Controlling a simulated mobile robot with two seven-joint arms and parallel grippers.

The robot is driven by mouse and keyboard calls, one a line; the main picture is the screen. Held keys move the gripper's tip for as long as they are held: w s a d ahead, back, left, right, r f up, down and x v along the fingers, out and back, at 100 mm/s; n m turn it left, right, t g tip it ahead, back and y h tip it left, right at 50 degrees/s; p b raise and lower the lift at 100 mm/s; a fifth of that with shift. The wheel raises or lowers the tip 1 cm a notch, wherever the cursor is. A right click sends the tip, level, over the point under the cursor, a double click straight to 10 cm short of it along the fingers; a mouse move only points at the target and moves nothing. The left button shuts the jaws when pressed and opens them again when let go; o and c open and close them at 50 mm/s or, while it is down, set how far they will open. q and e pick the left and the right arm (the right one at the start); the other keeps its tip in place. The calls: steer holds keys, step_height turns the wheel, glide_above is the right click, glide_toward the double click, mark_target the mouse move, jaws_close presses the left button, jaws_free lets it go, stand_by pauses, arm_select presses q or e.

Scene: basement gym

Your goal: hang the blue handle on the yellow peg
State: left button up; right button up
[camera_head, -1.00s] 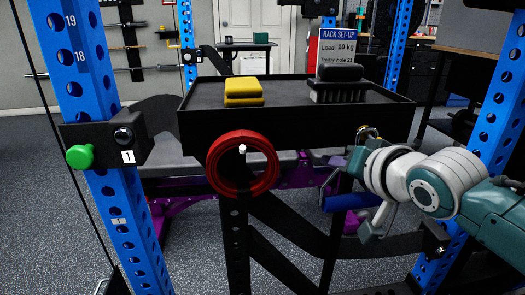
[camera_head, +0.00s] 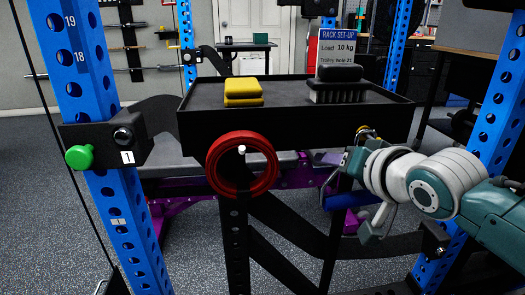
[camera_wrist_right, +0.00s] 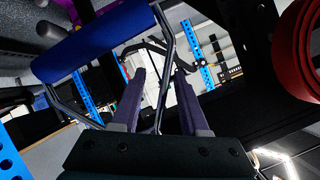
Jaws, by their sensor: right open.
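The blue handle (camera_head: 346,201) has a thick blue grip on a bent metal frame. It is below the right end of the black tray in the head view, and its grip fills the upper left of the right wrist view (camera_wrist_right: 95,40). My right gripper (camera_head: 358,187) is open at the handle, its purple fingers (camera_wrist_right: 160,95) on either side of a metal rod of the frame. A small yellow peg (camera_head: 363,130) shows just above the gripper at the tray's edge. Whether the frame rests on it is hidden. My left gripper is out of view.
The black tray (camera_head: 200,125) carries a yellow block (camera_head: 244,92), a black brush (camera_head: 338,88) and a sign (camera_head: 337,45). A red ring (camera_head: 242,166) hangs on a white-tipped peg at its front. Blue rack uprights (camera_head: 90,110) stand on both sides.

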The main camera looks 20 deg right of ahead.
steer(key=s+a+r+n+g+p, duration=0.3)
steer(key=s+r+p, duration=0.7)
steer(key=p, duration=0.2)
steer(key=s+a+r+n+g+y+p, duration=0.1)
steer(key=s+a+r+n+g+p, duration=0.25)
steer(key=s+r+p, duration=0.7)
steer(key=s+a+r+n+g+p, duration=0.3)
steer(key=s+a+r+p, duration=0.1)
steer(key=s+r+p, duration=0.7)
step_height(320, 180, up, 34)
steer(key=w+p, duration=0.1)
steer(key=p, duration=3.5)
steer(key=shift+w+r, duration=0.2)
steer(key=shift+w, duration=0.15)
steer(key=shift+d, duration=0.1)
